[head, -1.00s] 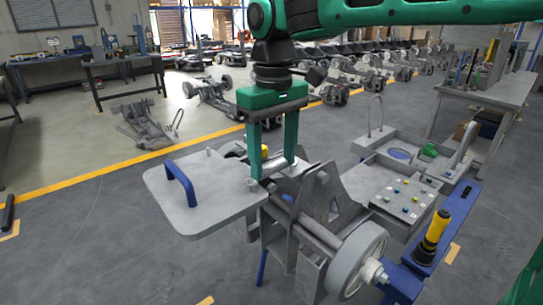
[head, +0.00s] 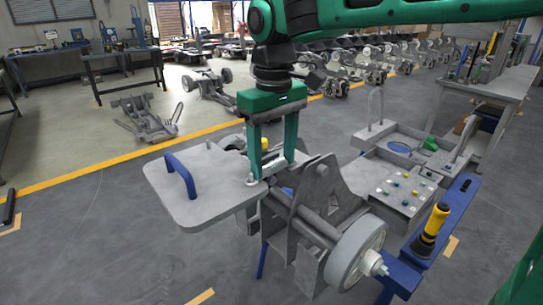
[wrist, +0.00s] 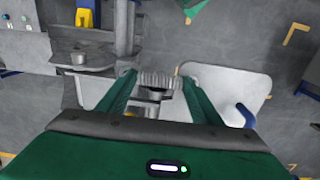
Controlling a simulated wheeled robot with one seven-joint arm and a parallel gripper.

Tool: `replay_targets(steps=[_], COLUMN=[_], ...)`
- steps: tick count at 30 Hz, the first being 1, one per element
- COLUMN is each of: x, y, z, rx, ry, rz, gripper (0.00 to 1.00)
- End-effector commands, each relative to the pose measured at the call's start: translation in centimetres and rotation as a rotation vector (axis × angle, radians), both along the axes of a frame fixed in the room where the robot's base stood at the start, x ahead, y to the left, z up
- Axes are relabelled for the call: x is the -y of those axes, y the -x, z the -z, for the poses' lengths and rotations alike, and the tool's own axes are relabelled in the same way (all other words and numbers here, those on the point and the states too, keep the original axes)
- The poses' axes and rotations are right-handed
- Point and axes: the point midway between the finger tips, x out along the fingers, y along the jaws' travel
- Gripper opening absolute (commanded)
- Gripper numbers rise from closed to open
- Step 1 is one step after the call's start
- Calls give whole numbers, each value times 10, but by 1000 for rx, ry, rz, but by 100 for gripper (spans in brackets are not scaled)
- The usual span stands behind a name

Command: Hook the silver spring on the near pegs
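The silver spring (wrist: 158,80) is a short ribbed coil. In the wrist view it lies crosswise between the tips of my gripper (wrist: 158,78), spanning the gap and appearing to touch both fingers. In the head view my gripper (head: 272,170) points down with its green fingers wide apart, low over the inner edge of the grey plate beside the chassis (head: 318,190). The spring is not clear there. A small silver round part (head: 250,182) shows by the left fingertip. I cannot tell the near pegs apart; grey metal parts show just behind the spring in the wrist view.
The flat grey plate (head: 215,207) with a blue handle (head: 180,172) lies left of my gripper. A wheel (head: 355,255), a yellow-black tool (head: 432,232) and a button panel (head: 405,187) are to the right. Open floor lies at the front left.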

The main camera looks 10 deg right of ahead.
Motion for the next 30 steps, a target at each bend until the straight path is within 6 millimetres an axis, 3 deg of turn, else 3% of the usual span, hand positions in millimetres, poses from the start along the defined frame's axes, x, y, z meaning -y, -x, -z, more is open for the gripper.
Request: replay_targets(steps=[3, 11, 24, 30], x=[0, 0, 0, 0], y=[0, 0, -1, 0], z=[1, -6, -82, -103], rx=[-2, -1, 3, -1], ry=[1, 1, -2, -1], rz=[0, 0, 1, 0], gripper=[79, 79, 81, 81])
